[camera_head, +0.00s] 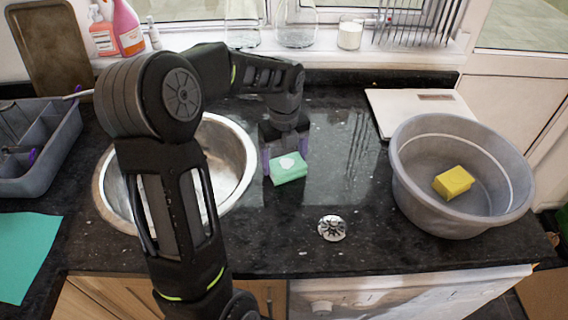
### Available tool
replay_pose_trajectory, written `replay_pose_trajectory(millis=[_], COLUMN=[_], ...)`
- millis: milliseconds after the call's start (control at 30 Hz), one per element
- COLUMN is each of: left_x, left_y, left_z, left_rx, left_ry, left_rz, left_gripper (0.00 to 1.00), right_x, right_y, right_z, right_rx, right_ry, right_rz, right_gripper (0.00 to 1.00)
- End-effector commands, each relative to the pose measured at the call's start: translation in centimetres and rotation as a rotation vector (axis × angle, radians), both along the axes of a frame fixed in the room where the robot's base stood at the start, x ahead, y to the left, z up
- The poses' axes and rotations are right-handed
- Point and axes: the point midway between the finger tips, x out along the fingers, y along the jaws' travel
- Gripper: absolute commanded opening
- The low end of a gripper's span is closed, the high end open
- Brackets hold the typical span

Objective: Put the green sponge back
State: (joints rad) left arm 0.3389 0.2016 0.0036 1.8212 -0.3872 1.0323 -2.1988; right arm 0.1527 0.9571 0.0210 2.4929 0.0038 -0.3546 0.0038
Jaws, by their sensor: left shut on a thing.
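The green sponge (289,175) is a light green block with a pale patch on top. It is at the right of the round steel sink, over the dark counter. My left gripper (285,160) comes down on it from above, with a purple-grey finger on either side, shut on the sponge. I cannot tell whether the sponge touches the counter or is held just above it. My left arm crosses the view and hides part of the sink (236,150). My right gripper is not in view.
A grey basin (408,190) with a yellow sponge (453,183) inside stands at the right. A metal drain strainer (332,228) lies on the counter. A white board (400,104) lies behind the basin. A grey caddy (62,160) and a teal cloth (25,245) are at the left.

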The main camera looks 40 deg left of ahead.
Motion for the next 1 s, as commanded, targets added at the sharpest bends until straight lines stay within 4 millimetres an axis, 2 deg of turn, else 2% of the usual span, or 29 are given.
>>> replay_pose_trajectory(millis=[333,367,600,867,1000], left_x=[0.0,0.0,0.0,0.0,0.0], left_y=[0.0,0.0,0.0,0.0,0.0], left_z=[-0.3,-0.2,-0.2,0.0,1.0], left_rx=[0.000,0.000,0.000,0.000,0.000], left_ry=[0.001,0.000,0.000,0.000,0.000], left_rz=[0.000,0.000,0.000,0.000,0.000], left_gripper=[0.47,0.82,1.00,1.00,1.00], right_x=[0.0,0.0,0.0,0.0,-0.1], right_y=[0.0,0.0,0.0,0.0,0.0], right_z=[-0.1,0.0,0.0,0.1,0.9], right_rx=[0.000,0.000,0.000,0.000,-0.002], right_ry=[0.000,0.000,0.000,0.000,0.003], right_rz=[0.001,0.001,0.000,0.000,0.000], right_gripper=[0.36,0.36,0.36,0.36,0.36])
